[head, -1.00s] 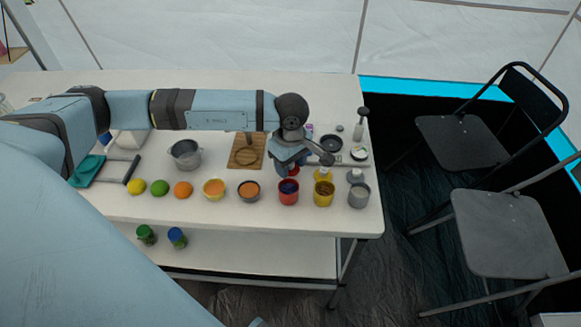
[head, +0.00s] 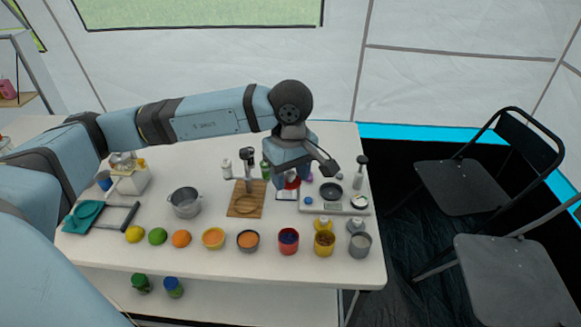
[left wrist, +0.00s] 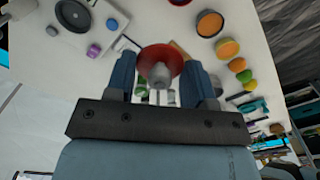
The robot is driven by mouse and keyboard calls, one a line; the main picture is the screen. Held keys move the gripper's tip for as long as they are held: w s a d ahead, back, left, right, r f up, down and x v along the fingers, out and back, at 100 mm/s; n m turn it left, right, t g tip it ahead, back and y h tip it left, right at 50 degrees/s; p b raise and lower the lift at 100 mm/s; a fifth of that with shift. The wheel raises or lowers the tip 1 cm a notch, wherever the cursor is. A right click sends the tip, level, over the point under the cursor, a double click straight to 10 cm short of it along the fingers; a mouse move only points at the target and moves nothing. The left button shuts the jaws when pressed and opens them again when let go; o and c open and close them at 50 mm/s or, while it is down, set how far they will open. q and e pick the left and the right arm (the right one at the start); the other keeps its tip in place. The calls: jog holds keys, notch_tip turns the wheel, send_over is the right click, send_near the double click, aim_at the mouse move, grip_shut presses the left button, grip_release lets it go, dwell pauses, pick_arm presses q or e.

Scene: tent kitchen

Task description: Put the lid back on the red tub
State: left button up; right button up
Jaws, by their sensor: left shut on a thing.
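The red tub (head: 288,241) stands open on the table, with dark blue contents, in the row along the front edge. My left gripper (head: 291,180) is shut on the red lid (head: 292,184), above the table and behind the tub in the head view. In the left wrist view the round red lid (left wrist: 174,57) with its grey knob (left wrist: 159,76) sits between the two fingers of the left gripper (left wrist: 160,78). The lid is apart from the tub. My right gripper is not in view.
A yellow tub (head: 324,245) and a grey tub (head: 360,246) stand right of the red tub, with a yellow lid (head: 323,223) and a grey lid (head: 355,225) behind them. Bowls and fruit stand to its left. A wooden board (head: 246,207) lies behind.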

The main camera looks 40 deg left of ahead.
pick_arm(q)
jog(key=s+f+m, duration=0.1)
jog(key=f, duration=0.1)
jog(key=s+d+f+m+b, duration=0.1)
jog(key=f, duration=0.2)
jog(key=s+d+f+m+b, duration=0.1)
jog(key=f+m, duration=0.1)
jog(key=shift+s+f, duration=0.25)
jog(key=shift+s, duration=0.15)
notch_tip(320, 180, down, 4)
jog(key=b, duration=0.2)
jog(key=shift+r+b, duration=0.2)
jog(key=shift+b, duration=0.15)
jog(key=shift+f, duration=0.2)
jog(key=shift+f+b, duration=0.15)
jog(key=shift+b, duration=0.25)
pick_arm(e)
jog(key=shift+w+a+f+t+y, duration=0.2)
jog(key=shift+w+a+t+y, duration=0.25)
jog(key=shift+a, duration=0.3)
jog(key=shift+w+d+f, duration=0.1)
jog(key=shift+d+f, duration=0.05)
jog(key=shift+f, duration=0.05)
pick_arm(q)
jog(key=shift+b, duration=0.6)
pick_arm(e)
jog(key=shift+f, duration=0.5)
pick_arm(q)
jog(key=shift+f+b, duration=0.2)
jog(key=shift+b, duration=0.7)
